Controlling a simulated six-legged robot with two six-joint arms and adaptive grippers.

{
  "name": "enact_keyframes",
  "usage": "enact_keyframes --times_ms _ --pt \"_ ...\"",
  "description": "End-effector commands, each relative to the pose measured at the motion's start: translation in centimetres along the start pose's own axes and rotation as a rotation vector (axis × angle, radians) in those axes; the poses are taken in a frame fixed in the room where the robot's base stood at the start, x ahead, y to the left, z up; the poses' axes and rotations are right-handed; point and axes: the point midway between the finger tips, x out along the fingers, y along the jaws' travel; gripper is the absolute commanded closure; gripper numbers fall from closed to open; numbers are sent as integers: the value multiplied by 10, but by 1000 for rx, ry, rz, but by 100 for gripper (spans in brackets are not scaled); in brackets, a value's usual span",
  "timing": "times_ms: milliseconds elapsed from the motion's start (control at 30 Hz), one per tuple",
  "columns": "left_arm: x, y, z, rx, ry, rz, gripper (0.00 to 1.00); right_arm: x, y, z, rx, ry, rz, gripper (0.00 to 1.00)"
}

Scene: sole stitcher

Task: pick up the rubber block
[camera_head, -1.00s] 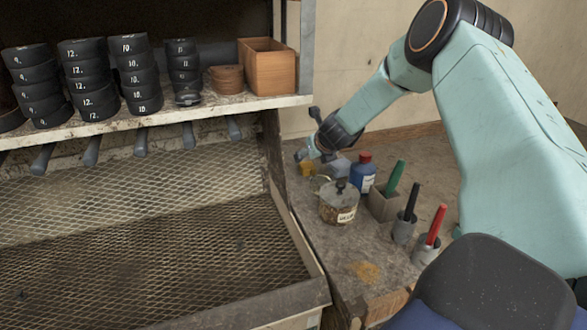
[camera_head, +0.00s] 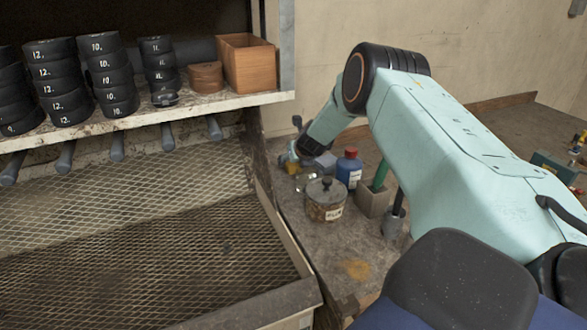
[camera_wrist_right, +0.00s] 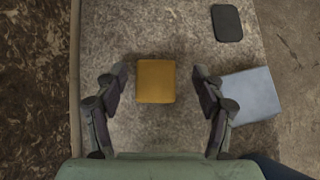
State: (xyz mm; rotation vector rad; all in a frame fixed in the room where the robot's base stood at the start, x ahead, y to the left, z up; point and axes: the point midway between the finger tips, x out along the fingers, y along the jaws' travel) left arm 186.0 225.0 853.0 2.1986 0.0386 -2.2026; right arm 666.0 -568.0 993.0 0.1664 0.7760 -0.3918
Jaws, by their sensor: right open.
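A yellow-orange block, which looks like the rubber block (camera_wrist_right: 155,81), lies on the worn bench top in the right wrist view. My right gripper (camera_wrist_right: 159,72) is open, with one finger on each side of the block and clear gaps between. The block is not held. In the head view my right gripper (camera_head: 298,148) is low at the far end of the side bench, and the block is mostly hidden there. My left gripper is not in view.
A grey-blue block (camera_wrist_right: 250,95) sits close beside the right finger, and a small black piece (camera_wrist_right: 227,22) lies beyond it. A lidded jar (camera_head: 325,200), a blue bottle (camera_head: 349,169) and a pen holder (camera_head: 373,199) stand nearby. A mesh tray (camera_head: 150,260) is at left.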

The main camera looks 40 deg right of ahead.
Motion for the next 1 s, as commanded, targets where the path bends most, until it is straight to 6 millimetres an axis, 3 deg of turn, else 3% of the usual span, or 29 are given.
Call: enact_keyframes --times_ms 167,467,1000 --pt "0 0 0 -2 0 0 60 10 3 0 -4 1 2 30" --pt "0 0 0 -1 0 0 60 12 3 1 -2 0 3 31" --pt "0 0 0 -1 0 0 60 12 3 0 -2 0 2 77"
